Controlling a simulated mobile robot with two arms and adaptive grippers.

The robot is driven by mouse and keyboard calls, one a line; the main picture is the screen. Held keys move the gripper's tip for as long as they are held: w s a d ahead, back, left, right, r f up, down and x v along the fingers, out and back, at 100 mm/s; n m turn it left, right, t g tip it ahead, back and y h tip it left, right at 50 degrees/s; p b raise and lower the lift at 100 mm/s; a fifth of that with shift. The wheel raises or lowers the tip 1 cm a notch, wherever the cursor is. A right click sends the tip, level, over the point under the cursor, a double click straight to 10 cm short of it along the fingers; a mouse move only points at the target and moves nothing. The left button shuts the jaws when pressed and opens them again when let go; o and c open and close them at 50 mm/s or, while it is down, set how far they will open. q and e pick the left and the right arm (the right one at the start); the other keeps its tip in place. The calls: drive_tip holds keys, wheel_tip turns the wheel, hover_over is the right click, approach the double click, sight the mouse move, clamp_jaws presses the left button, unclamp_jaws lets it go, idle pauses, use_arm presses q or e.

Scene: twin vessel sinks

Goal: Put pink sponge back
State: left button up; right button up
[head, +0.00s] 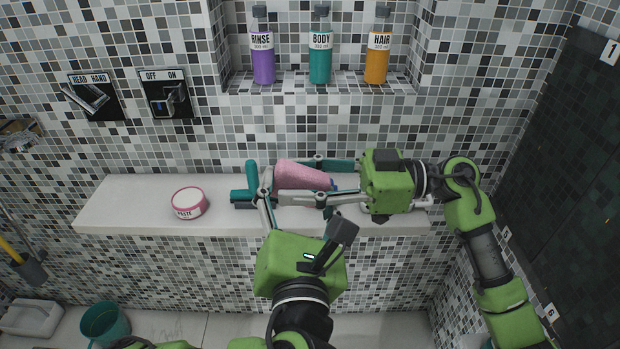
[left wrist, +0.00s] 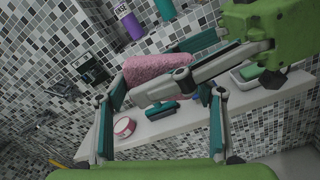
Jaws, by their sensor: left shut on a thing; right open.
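The pink sponge (head: 303,176) is a rough pink block held above the white ledge (head: 130,203). It also shows in the left wrist view (left wrist: 157,68), across the tips of my left fingers. My left gripper (head: 285,190) reaches up from below and is shut on the sponge. My right gripper (head: 297,181) comes in from the right with its fingers spread open, one behind the sponge and one in front. Its fingers hide part of the sponge. I cannot tell whether they touch it.
A round pink-and-white paste tin (head: 189,203) stands on the ledge's left part. A teal tool (left wrist: 162,110) lies beside it. A white dish with a green sponge (left wrist: 249,72) sits at the ledge's right. RINSE, BODY and HAIR bottles (head: 320,52) stand in the niche above.

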drive_tip(key=c, duration=1.2)
use_arm(q)
drive_tip(key=o, duration=1)
use_arm(e)
drive_tip(key=shift+o, duration=0.2)
